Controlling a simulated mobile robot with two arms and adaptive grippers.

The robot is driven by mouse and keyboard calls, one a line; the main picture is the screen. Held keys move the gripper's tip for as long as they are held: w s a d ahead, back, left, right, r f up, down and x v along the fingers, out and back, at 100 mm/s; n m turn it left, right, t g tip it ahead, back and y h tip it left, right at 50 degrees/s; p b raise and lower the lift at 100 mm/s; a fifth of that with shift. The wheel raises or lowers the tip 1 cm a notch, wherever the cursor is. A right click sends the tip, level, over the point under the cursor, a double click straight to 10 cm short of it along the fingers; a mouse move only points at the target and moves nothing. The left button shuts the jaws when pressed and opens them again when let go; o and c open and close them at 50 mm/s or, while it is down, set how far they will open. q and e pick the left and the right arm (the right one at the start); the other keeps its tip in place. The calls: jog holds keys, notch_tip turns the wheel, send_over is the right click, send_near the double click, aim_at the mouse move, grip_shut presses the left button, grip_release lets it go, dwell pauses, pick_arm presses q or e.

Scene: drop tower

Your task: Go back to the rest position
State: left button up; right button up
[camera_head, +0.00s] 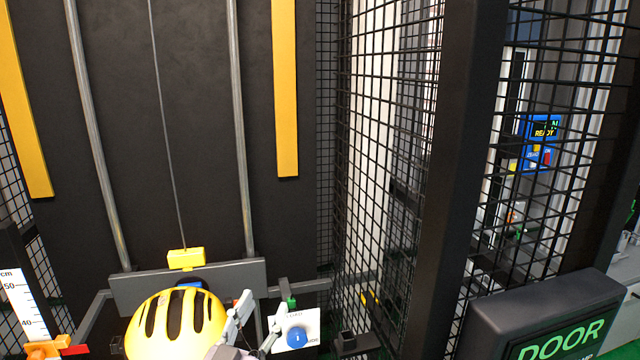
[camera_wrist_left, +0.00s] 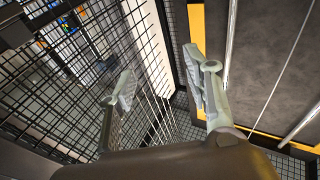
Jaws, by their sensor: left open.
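My left gripper (camera_head: 257,318) shows at the bottom of the head view, just right of a yellow helmet with black vents (camera_head: 162,343). Its two pale fingers stand apart with nothing between them. In the left wrist view the open fingers (camera_wrist_left: 160,82) are also empty, with mesh and the dark tower wall behind them. I cannot tell from these views whether the gripper touches the helmet. My right gripper is in neither view.
A grey carriage plate (camera_head: 125,292) with a yellow block (camera_head: 186,259) hangs between two rails behind the helmet. A white panel with a blue knob (camera_head: 297,338) is close right of the gripper. Black mesh (camera_head: 390,150), a dark post (camera_head: 460,170) and a DOOR sign (camera_head: 560,340) stand at right.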

pick_arm(q)
jog(key=s+a+f+n+g+y, duration=0.2)
jog(key=a+f+y, duration=0.1)
jog(key=f, duration=0.3)
jog(key=s+a+f+n+g+y, duration=0.1)
jog(key=s+a+f+g+y, duration=0.15)
jog(key=f, duration=0.25)
jog(key=s+a+f+m+g, duration=0.1)
jog(key=s+a+f+g, duration=0.1)
jog(key=s+f+g, duration=0.65)
jog(key=s+a+f+m+g, duration=0.1)
jog(key=s+a+f+g, duration=0.2)
jog(key=s+f, duration=1)
jog(key=s+f+g+b, duration=0.1)
jog(key=s+f+b, duration=0.1)
jog(key=f, duration=1)
jog(key=s+f+b, duration=0.1)
jog(key=s+f, duration=0.2)
jog(key=f, duration=0.8)
jog(key=s+a+f+g+b, duration=0.1)
jog(key=s+a+f+b, duration=0.1)
jog(key=s+f, duration=1.4)
notch_tip(320, 180, down, 4)
jog(key=shift+s+a+r+g+b, duration=0.1)
jog(key=shift+s+a+g+b, duration=0.2)
jog(key=shift+s+a+b, duration=0.15)
jog(key=shift+w+y, duration=0.1)
jog(key=shift+y, duration=0.15)
